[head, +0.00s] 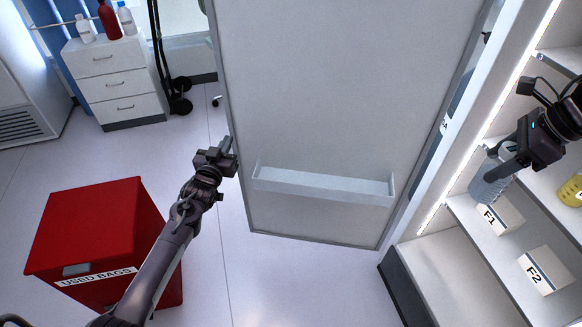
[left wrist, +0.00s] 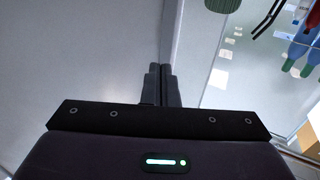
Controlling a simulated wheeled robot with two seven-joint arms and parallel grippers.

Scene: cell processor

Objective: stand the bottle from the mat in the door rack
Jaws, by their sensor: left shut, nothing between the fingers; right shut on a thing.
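The door rack (head: 325,187) is a white, shallow bin low on the inner face of the wide-open door (head: 330,90). It looks empty. A clear bluish bottle (head: 488,187) is at the shelf unit on the right, beside the F1 label. My right gripper (head: 503,168) is shut on this bottle near its top. Whether its base touches the shelf is unclear. My left gripper (head: 226,147) is shut and empty at the door's left edge. Its closed fingers show in the left wrist view (left wrist: 160,85) beside a pale panel. I cannot make out a mat.
Lit shelves (head: 465,215) carry label blocks F1 (head: 497,216) and F2 (head: 544,271). A yellow bottle (head: 571,191) stands at the right edge. A red used-bags bin (head: 95,235) is at lower left. A drawer cabinet (head: 108,82) holds several bottles. Floor before the door is clear.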

